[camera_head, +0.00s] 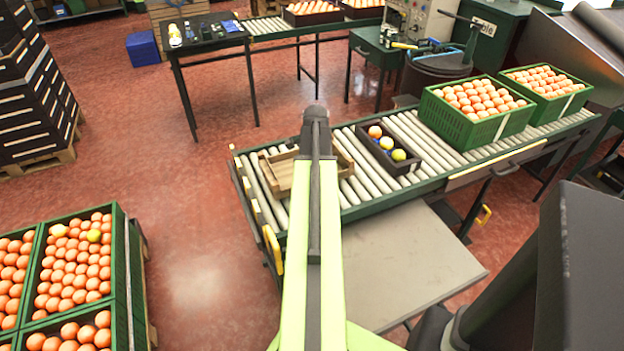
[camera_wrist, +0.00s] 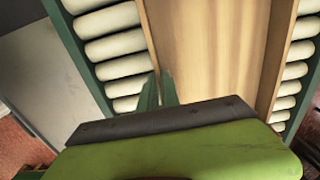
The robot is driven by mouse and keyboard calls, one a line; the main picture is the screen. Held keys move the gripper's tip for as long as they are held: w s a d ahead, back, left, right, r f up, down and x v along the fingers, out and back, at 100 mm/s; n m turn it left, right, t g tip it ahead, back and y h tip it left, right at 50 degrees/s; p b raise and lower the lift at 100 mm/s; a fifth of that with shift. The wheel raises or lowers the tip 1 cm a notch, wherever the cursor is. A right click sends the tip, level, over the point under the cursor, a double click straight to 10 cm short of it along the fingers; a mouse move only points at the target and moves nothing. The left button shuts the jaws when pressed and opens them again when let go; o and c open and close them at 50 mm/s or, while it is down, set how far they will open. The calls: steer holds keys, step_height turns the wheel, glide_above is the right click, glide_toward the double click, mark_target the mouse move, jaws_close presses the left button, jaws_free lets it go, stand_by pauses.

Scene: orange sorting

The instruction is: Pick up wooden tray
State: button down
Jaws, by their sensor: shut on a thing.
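The wooden tray (camera_head: 277,176) sits at the left end of the roller conveyor in the head view, partly hidden behind my arm. In the wrist view the wooden tray (camera_wrist: 212,45) shows its light-brown floor and raised side walls, with rollers on both sides. My gripper (camera_wrist: 159,90) has its two green fingers close together at the tray's left wall, shut on that wall. The tray looks flat on the rollers. In the head view my arm hides the fingertips.
A dark box (camera_head: 408,165) with several fruits stands right of the tray on the conveyor (camera_head: 364,180). Two green crates (camera_head: 470,137) of oranges fill its right end. A grey panel (camera_head: 405,265) lies in front. Red floor is open at left, beyond stacked crates of oranges (camera_head: 125,262).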

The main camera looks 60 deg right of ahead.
steer(key=r, duration=0.1)
steer(key=r+p, duration=0.2)
steer(key=shift+s+d+r, duration=0.2)
steer(key=shift+s+d, duration=0.1)
steer(key=shift+s, duration=0.1)
steer(key=s+d+r+p, duration=0.5)
steer(key=s+d+p, duration=0.1)
steer(key=s, duration=0.2)
steer(key=shift+s+d+r, duration=0.15)
steer(key=shift+s+r, duration=0.15)
steer(key=shift+s, duration=0.05)
